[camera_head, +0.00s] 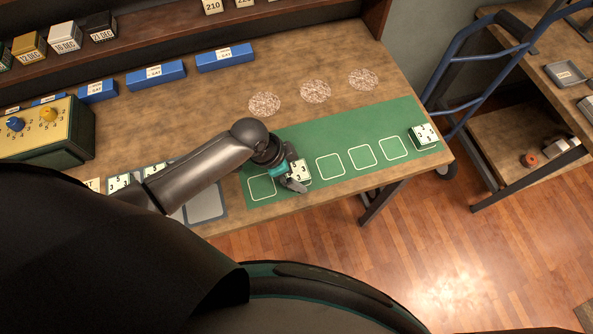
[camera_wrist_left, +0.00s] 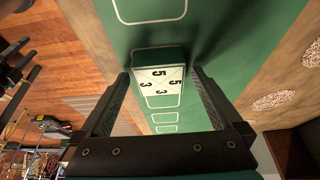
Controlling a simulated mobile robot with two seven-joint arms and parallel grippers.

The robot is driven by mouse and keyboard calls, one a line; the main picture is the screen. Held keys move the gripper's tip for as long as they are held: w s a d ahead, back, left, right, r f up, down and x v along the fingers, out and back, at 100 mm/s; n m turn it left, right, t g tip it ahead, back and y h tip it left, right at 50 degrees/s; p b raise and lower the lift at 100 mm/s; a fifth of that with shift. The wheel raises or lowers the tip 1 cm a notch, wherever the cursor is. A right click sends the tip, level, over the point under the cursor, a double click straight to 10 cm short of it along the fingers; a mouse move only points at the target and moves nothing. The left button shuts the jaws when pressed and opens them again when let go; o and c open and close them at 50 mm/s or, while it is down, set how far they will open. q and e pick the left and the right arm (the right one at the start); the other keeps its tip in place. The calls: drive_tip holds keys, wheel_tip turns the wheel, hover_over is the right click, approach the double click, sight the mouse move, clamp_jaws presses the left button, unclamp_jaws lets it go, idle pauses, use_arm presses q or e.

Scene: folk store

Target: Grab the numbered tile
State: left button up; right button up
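A white-topped numbered tile (camera_head: 302,168) with a green body lies on the green mat (camera_head: 338,133), partly hidden by my left gripper (camera_head: 290,180). There the two fingers of my left gripper (camera_wrist_left: 160,73) are apart, one on each side of the tile, with a narrow gap at both sides. Another numbered tile (camera_head: 423,134) lies at the mat's right end. More tiles (camera_head: 118,182) lie at the left, partly behind my arm. My right gripper is not in view.
White outlined squares (camera_head: 362,156) on the mat are empty. Speckled discs (camera_head: 315,91) lie behind it. A control box (camera_head: 45,132) with knobs and blue blocks (camera_head: 155,75) stand at the left and back. A blue-framed cart (camera_head: 480,60) stands right of the table.

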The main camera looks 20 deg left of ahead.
use_arm(q)
drive_tip(key=c, duration=1.5)
drive_tip(key=shift+o, duration=0.2)
drive_tip(key=shift+r, duration=0.1)
